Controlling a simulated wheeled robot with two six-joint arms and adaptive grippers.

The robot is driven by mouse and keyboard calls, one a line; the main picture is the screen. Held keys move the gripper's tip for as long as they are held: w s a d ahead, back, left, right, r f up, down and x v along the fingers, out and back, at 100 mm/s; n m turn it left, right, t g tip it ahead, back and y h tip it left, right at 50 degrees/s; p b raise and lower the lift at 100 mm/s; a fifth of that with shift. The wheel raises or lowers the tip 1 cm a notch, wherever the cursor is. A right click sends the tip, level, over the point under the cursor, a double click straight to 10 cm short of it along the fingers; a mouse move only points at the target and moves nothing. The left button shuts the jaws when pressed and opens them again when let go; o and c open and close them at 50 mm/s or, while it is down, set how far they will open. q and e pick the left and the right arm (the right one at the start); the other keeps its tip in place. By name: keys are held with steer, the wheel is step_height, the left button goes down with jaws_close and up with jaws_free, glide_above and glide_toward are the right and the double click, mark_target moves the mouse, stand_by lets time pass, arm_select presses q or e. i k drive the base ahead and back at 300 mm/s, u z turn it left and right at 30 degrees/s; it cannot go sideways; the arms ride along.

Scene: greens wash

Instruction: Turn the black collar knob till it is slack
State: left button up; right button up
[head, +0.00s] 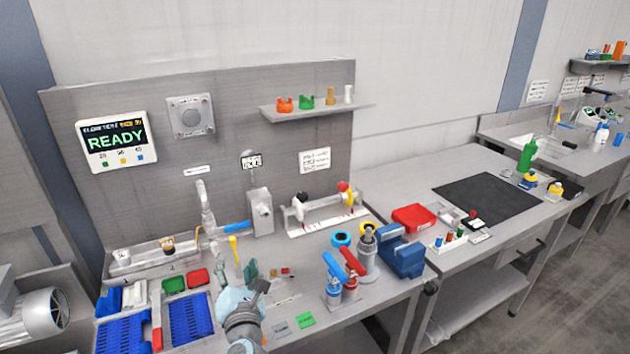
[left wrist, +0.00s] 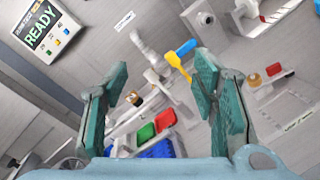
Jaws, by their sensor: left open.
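I cannot single out the black collar knob for certain. A small dark piece with an orange part (head: 167,244) sits on the back ledge at the left, and it also shows in the left wrist view (left wrist: 134,98). A white jointed post (head: 207,212) stands right of it, with a yellow-handled part (head: 233,242) and a blue lever (head: 237,226) close by. The post also shows in the left wrist view (left wrist: 146,48). My left gripper (head: 237,272) is open with nothing between its teal fingers, in front of and apart from the post. My right gripper is not in view.
Blue trays (head: 124,335) and small green (head: 173,284) and red (head: 197,277) trays lie left of my left gripper. A display (head: 117,139) reads READY.

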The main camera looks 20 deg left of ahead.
mark_target(302, 197)
steer(key=i, duration=1.1)
